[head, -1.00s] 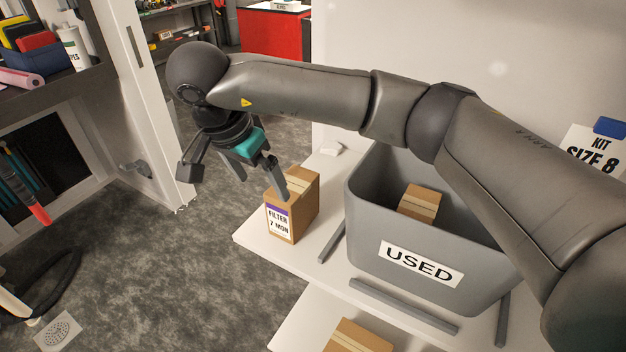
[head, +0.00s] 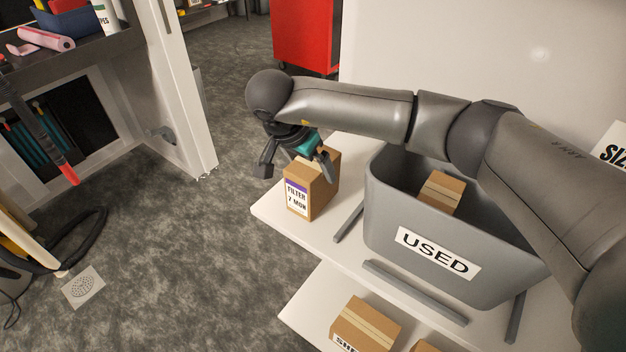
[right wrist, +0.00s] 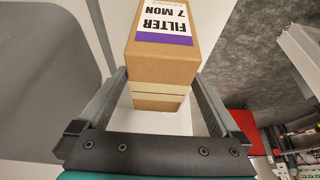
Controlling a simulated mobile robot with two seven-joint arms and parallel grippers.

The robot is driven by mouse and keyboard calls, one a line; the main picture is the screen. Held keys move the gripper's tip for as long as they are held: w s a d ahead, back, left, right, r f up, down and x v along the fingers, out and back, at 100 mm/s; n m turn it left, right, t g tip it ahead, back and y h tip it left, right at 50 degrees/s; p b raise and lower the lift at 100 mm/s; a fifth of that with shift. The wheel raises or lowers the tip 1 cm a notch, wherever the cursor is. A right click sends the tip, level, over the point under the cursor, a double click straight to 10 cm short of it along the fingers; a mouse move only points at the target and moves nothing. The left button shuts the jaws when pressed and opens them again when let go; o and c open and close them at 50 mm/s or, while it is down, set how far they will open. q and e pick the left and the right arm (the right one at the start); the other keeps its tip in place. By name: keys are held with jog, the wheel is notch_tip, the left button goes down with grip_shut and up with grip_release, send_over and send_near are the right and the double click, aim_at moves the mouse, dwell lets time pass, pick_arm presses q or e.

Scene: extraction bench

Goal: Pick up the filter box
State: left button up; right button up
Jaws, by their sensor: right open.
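The filter box (head: 312,188) is a brown carton with pale tape and a purple-and-white label reading "FILTER 7 MON". It stands upright near the left corner of the white shelf. My right gripper (head: 312,163) is at the top of the box, its arm coming across from the right. In the right wrist view, the box (right wrist: 163,62) shows between the two open fingers of the gripper (right wrist: 162,82), with gaps at the sides. Whether a finger touches it I cannot tell. My left gripper is not in view.
A grey bin (head: 385,215) labelled "USED" stands right of the box, with a small carton (head: 441,190) inside. Grey strips (head: 415,292) lie around the bin. Another carton (head: 365,323) sits on a lower shelf. The floor left of the shelf is open.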

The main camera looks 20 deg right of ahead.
jog(key=x, duration=0.4)
jog(key=shift+d+r, duration=0.1)
jog(key=shift+d, duration=0.05)
jog(key=shift+w, duration=0.1)
jog(key=shift+f, duration=0.45)
jog(key=shift+c, duration=0.2)
jog(key=c, duration=1.4)
